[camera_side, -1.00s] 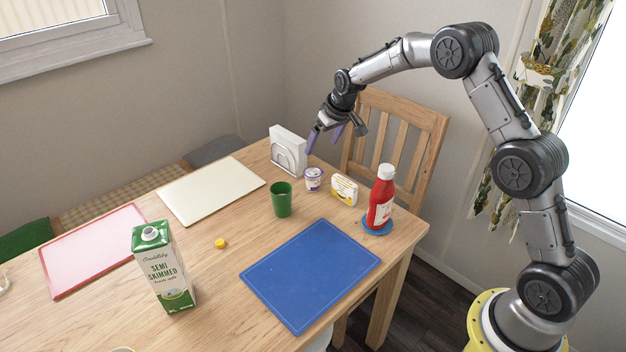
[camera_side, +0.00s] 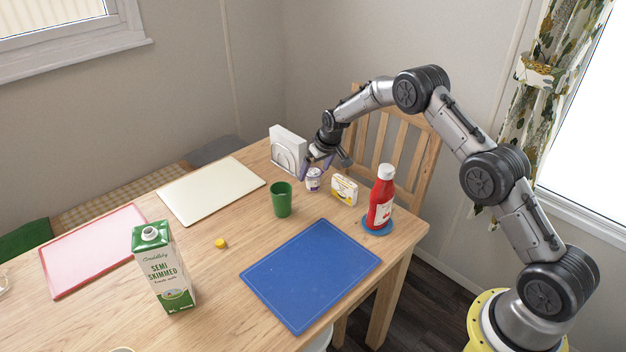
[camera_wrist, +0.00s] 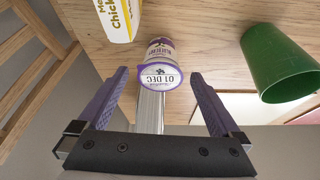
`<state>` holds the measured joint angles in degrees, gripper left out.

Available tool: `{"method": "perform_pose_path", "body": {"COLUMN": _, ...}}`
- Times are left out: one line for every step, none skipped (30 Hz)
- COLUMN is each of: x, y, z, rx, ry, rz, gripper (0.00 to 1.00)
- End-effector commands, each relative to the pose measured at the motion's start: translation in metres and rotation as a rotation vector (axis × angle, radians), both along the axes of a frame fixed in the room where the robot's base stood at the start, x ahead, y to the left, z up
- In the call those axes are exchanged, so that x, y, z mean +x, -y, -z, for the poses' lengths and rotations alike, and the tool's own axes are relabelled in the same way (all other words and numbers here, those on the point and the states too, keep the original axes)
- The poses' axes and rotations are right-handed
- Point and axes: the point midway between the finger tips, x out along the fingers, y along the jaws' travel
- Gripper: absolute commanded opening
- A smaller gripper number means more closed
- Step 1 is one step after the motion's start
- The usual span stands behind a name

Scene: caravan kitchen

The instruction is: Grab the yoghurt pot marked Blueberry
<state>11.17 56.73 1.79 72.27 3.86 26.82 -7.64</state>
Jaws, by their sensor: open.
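The yoghurt pot (camera_side: 313,184) is small, white and purple. It stands upright on the table near the far corner. In the wrist view the yoghurt pot (camera_wrist: 160,65) shows a pale lid with a purple rim, printed "01 DEC", upside down in the picture. Its flavour name is too small to read surely. My gripper (camera_side: 315,168) is open, its purple fingers low over the table by the pot. In the wrist view the pot appears in the gap between the fingertips of my gripper (camera_wrist: 160,74); I cannot tell whether its body is between them.
A white napkin holder (camera_side: 287,152) stands just behind left. A small carton (camera_side: 344,189) and a ketchup bottle (camera_side: 381,198) stand to the right. A green cup (camera_side: 281,200) is in front left. The milk carton (camera_side: 162,268) and boards are farther off.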

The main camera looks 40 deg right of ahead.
Motion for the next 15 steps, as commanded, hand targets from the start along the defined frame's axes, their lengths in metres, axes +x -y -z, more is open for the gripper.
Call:
{"method": "perform_pose_path", "body": {"x": 0.003, "y": 0.0, "z": 0.008, "rx": 0.0, "ry": -0.002, "rz": 0.0, "gripper": 1.0}}
{"method": "perform_pose_path", "body": {"x": 0.004, "y": 0.0, "z": 0.011, "rx": 0.0, "ry": -0.001, "rz": 0.0, "gripper": 1.0}}
{"method": "perform_pose_path", "body": {"x": 0.006, "y": 0.0, "z": 0.014, "rx": 0.0, "ry": -0.001, "rz": 0.0, "gripper": 1.0}}
{"method": "perform_pose_path", "body": {"x": 0.007, "y": 0.001, "z": 0.017, "rx": 0.0, "ry": 0.0, "rz": 0.0, "gripper": 1.0}}
{"method": "perform_pose_path", "body": {"x": 0.008, "y": 0.001, "z": 0.018, "rx": 0.0, "ry": 0.001, "rz": 0.0, "gripper": 1.0}}
{"method": "perform_pose_path", "body": {"x": 0.009, "y": 0.001, "z": 0.02, "rx": 0.0, "ry": 0.001, "rz": 0.0, "gripper": 1.0}}
{"method": "perform_pose_path", "body": {"x": 0.009, "y": 0.001, "z": 0.021, "rx": 0.0, "ry": 0.001, "rz": 0.0, "gripper": 1.0}}
{"method": "perform_pose_path", "body": {"x": 0.009, "y": 0.001, "z": 0.021, "rx": 0.0, "ry": 0.001, "rz": 0.0, "gripper": 1.0}}
{"method": "perform_pose_path", "body": {"x": 0.009, "y": 0.001, "z": 0.022, "rx": 0.0, "ry": 0.001, "rz": 0.0, "gripper": 1.0}}
{"method": "perform_pose_path", "body": {"x": 0.009, "y": 0.001, "z": 0.022, "rx": 0.0, "ry": 0.001, "rz": 0.0, "gripper": 1.0}}
{"method": "perform_pose_path", "body": {"x": 0.009, "y": 0.001, "z": 0.022, "rx": 0.0, "ry": 0.001, "rz": 0.0, "gripper": 1.0}}
{"method": "perform_pose_path", "body": {"x": 0.009, "y": 0.001, "z": 0.022, "rx": 0.0, "ry": 0.001, "rz": 0.0, "gripper": 1.0}}
{"method": "perform_pose_path", "body": {"x": 0.009, "y": 0.001, "z": 0.022, "rx": 0.0, "ry": 0.0, "rz": 0.0, "gripper": 1.0}}
{"method": "perform_pose_path", "body": {"x": 0.009, "y": 0.001, "z": 0.022, "rx": 0.0, "ry": 0.0, "rz": 0.0, "gripper": 1.0}}
{"method": "perform_pose_path", "body": {"x": 0.009, "y": 0.001, "z": 0.022, "rx": 0.0, "ry": 0.0, "rz": 0.0, "gripper": 0.95}}
